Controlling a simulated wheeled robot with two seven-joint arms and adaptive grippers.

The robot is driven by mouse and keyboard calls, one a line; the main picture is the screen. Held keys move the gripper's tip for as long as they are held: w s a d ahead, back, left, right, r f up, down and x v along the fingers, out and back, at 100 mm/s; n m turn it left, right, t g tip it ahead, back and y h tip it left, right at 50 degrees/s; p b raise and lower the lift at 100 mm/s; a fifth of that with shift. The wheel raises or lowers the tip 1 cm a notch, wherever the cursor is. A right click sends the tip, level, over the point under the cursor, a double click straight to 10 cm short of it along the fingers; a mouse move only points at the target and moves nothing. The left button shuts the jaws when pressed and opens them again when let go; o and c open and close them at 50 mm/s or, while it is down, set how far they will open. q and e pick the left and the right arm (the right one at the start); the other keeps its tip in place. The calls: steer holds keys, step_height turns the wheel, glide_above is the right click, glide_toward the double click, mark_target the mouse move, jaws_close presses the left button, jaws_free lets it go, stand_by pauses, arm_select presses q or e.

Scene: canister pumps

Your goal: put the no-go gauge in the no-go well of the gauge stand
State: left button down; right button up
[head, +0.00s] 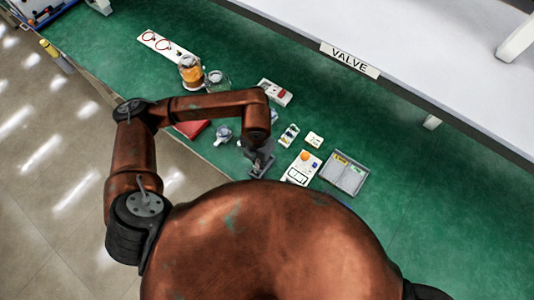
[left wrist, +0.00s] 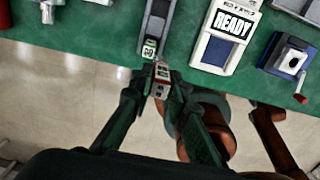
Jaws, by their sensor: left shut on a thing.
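My left gripper (left wrist: 159,88) is shut on the no-go gauge (left wrist: 162,73), a small red and white block with markings on its face. In the head view the left gripper (head: 261,160) is low over the near part of the bench, and the gauge in it cannot be made out. The gauge stand (left wrist: 159,24), long and grey with a dark channel, lies just beyond the fingertips and has a green-marked piece (left wrist: 150,47) at its near end. In the wrist view the gauge overlaps that near end; I cannot tell whether they touch. My right gripper is out of view.
Right of the stand is a white device (left wrist: 226,38) reading READY. Beyond it is a dark block with a red lever (left wrist: 288,58). A grey tray (head: 362,186) and jars (head: 191,72) also stand on the green bench (head: 400,150). The bench's near edge is close below.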

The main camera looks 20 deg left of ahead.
arm_select(q)
steer(key=shift+w+d+f+p, duration=0.1)
steer(key=shift+w+f+p, duration=0.15)
steer(key=shift+w+f, duration=1.3)
steer(key=shift+w+d+f+p, duration=0.2)
steer(key=shift+w+f, duration=0.9)
steer(key=shift+f, duration=0.8)
steer(key=shift+w+d+f+p, duration=0.1)
steer(key=shift+w+f+p, duration=0.15)
steer(key=shift+w+f, duration=1.3)
steer(key=shift+s+f, duration=0.2)
steer(key=shift+f, duration=0.2)
steer(key=c, duration=1.8)
jaws_free()
steer(key=shift+r, duration=0.1)
steer(key=shift+c, duration=0.2)
steer(key=shift+a+r, duration=0.1)
step_height(320, 180, up, 12)
steer(key=b, duration=0.1)
